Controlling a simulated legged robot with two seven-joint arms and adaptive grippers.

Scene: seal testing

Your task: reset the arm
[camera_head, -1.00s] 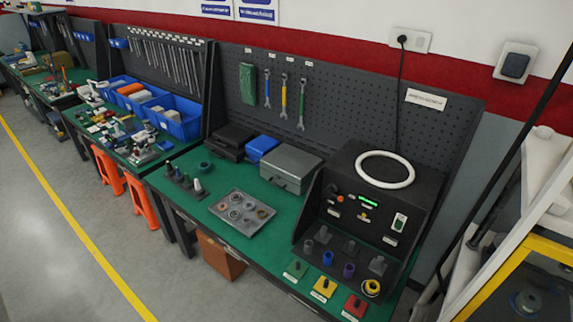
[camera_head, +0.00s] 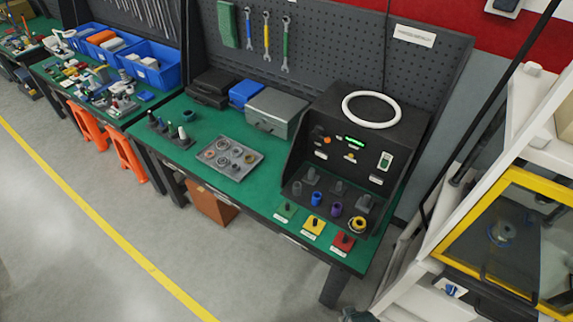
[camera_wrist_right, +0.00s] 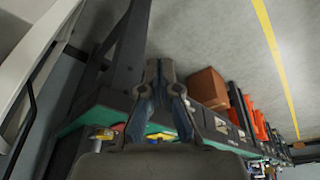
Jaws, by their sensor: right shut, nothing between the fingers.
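My right gripper (camera_wrist_right: 160,72) shows in the right wrist view with its fingers together and nothing between them. It points away from the camera, with the grey floor beyond its tips. The green-topped workbench (camera_wrist_right: 105,112) lies below and beside it in that view, and I cannot tell the exact gap. In the head view a small dark shape at the bottom edge may be part of my right arm; I cannot be sure. My left gripper is in neither view.
The workbench (camera_head: 205,133) carries a black test station (camera_head: 325,125) with a white ring (camera_head: 371,108), a plate of round parts (camera_head: 229,157) and a grey case (camera_head: 272,112). A white frame with a yellow-edged window (camera_head: 500,235) stands at right. The floor (camera_head: 100,230) in front is clear.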

